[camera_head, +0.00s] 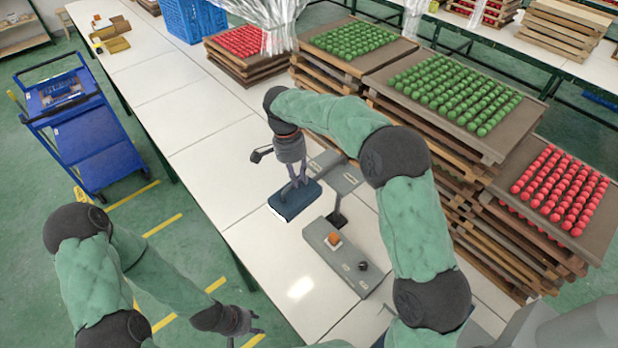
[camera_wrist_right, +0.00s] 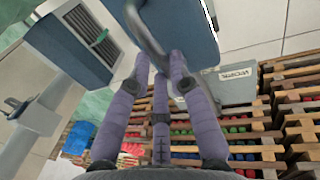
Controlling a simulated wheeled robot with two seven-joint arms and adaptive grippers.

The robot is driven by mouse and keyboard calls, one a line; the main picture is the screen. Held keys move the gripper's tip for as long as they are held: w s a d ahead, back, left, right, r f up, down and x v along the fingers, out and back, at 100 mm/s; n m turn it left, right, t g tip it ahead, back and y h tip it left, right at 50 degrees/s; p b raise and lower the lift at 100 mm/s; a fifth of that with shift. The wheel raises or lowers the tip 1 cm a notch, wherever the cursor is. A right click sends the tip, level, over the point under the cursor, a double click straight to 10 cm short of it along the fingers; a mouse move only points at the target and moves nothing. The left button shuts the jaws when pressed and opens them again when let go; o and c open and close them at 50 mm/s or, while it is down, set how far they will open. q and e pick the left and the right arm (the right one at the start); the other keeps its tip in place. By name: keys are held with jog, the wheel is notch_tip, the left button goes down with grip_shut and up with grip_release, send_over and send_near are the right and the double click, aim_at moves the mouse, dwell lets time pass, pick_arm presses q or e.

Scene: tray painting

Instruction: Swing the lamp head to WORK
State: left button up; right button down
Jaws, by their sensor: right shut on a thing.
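The lamp has a dark blue, box-like head (camera_head: 290,206), which hangs over the white table. A grey arm and bracket (camera_head: 345,180) with small pale labels run behind it. The lamp's post (camera_head: 338,217) rises by a grey base box (camera_head: 335,272) with an orange switch (camera_head: 334,239) and a black knob (camera_head: 363,266). My right gripper (camera_head: 299,182) is shut on the head's handle; the wrist view shows its fingers around the grey bar handle (camera_wrist_right: 148,38) beside the blue head (camera_wrist_right: 190,22). I cannot read which label the head is at. My left gripper (camera_head: 257,323) hangs low, empty, its fingers apart.
Stacked wooden trays of green balls (camera_head: 455,92) and red balls (camera_head: 560,187) line the table's right side. A blue crate (camera_head: 195,18) and plastic film stand at the back. A blue cart (camera_head: 95,150) is on the left floor. The table's left half is clear.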

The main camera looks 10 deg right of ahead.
jog(key=shift+w+a+m+p, duration=0.2)
jog(key=shift+w+a+m, duration=0.05)
jog(key=shift+w, duration=0.2)
jog(key=shift+w+a+m+p, duration=0.15)
jog(key=shift+w+a+m, duration=0.1)
jog(key=shift+w, duration=0.2)
jog(key=shift+r, duration=0.1)
jog(key=c, duration=1.3)
grip_release()
jog(key=shift+o, duration=0.9)
jog(key=shift+w, duration=0.15)
notch_tip(320, 180, up, 12)
jog(key=w+a, duration=0.1)
jog(key=w, duration=0.1)
jog(key=shift+f, duration=0.2)
